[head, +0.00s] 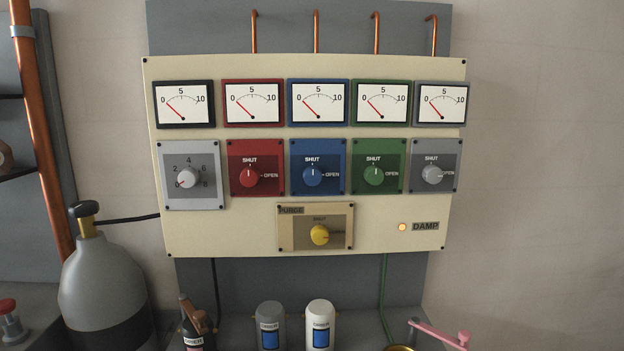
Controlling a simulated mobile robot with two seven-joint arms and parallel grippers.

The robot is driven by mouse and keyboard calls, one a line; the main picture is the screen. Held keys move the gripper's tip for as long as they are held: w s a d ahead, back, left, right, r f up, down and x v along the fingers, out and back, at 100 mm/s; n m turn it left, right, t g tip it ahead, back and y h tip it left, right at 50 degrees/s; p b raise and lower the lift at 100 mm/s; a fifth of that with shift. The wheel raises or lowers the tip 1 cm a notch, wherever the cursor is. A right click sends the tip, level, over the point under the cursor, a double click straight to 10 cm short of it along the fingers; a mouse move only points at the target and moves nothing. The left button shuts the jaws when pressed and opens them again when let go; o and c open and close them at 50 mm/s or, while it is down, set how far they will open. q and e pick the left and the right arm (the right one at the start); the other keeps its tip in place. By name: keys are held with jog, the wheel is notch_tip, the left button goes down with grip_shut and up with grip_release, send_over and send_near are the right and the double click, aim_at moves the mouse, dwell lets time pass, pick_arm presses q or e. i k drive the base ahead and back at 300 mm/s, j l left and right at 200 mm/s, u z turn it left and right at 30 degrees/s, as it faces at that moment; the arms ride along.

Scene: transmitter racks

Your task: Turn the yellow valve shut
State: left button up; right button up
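The yellow valve (319,235) is a round knob on the tan PURGE plate (290,238), low in the middle of the cream panel. SHUT is printed above the knob. Its mark seems to point right, away from SHUT, but it is small and hard to read. Neither of my grippers is in view, and nothing touches the knob.
Red (249,178), blue (312,175), green (374,175) and grey (432,175) valves sit above, below several gauges. A gas cylinder (103,290) stands left; canisters (320,325) and a pink-handled item (440,335) stand below.

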aim_at(318, 233)
jog(key=i+l+z, duration=0.15)
jog(key=l, duration=0.3)
jog(key=i+l+z, duration=0.15)
jog(key=l, duration=0.25)
jog(key=i+l+z, duration=0.15)
jog(key=l, duration=0.25)
